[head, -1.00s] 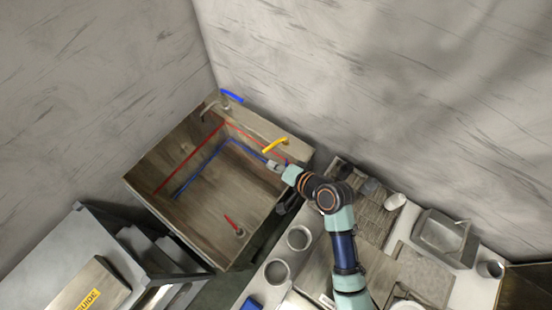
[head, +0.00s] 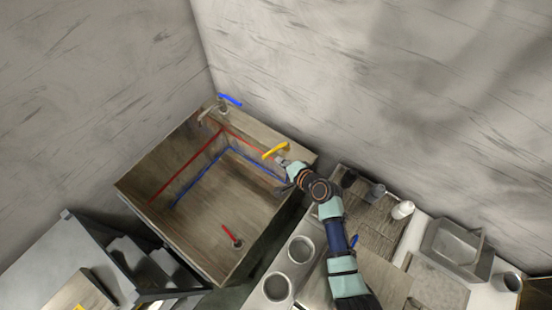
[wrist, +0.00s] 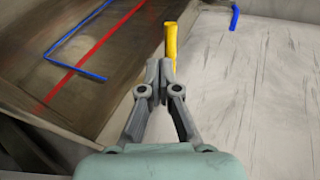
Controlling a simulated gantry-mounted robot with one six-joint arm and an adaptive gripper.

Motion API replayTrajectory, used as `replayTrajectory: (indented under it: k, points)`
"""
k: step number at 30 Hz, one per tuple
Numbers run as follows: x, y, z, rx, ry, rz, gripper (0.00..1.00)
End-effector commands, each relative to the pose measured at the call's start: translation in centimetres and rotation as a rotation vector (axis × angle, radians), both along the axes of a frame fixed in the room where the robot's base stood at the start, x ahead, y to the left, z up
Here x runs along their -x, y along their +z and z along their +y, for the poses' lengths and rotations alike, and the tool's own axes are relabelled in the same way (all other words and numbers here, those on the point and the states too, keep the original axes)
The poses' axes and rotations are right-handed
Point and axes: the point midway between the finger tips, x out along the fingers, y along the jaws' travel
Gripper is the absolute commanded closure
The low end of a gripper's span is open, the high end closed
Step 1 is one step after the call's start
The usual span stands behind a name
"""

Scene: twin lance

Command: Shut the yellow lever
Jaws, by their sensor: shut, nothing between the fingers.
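The yellow lever (head: 275,151) is a short bar on the back right rim of the wooden basin, sloping up to the right in the head view. In the wrist view the yellow lever (wrist: 171,42) stands just beyond my fingertips, pointing away from me. My gripper (head: 281,161) is shut and empty, close beside the lever's lower right side. In the wrist view my gripper (wrist: 159,68) has its fingertips together, partly covering the lever's near end. I cannot tell whether they touch it.
The wooden basin (head: 150,168) has red and blue lines along its inside and a red lever (head: 228,231) on its floor. A blue lever (head: 231,99) is at its far corner. A counter (head: 427,230) with cups and a sink lies right, and a wall rises behind.

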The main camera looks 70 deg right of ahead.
Motion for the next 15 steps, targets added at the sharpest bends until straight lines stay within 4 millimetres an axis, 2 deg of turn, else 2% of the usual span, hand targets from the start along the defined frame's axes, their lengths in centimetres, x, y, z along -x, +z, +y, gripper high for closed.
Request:
replayTrajectory:
  k: [3,6,15]
  points:
    - [-1.5,-0.3,-0.8,0.001,0.001,-0.001,1.00]
    - [-2.1,-0.4,-1.1,0.001,0.000,0.000,1.00]
    - [-2.4,-0.4,-1.2,0.002,0.000,0.000,1.00]
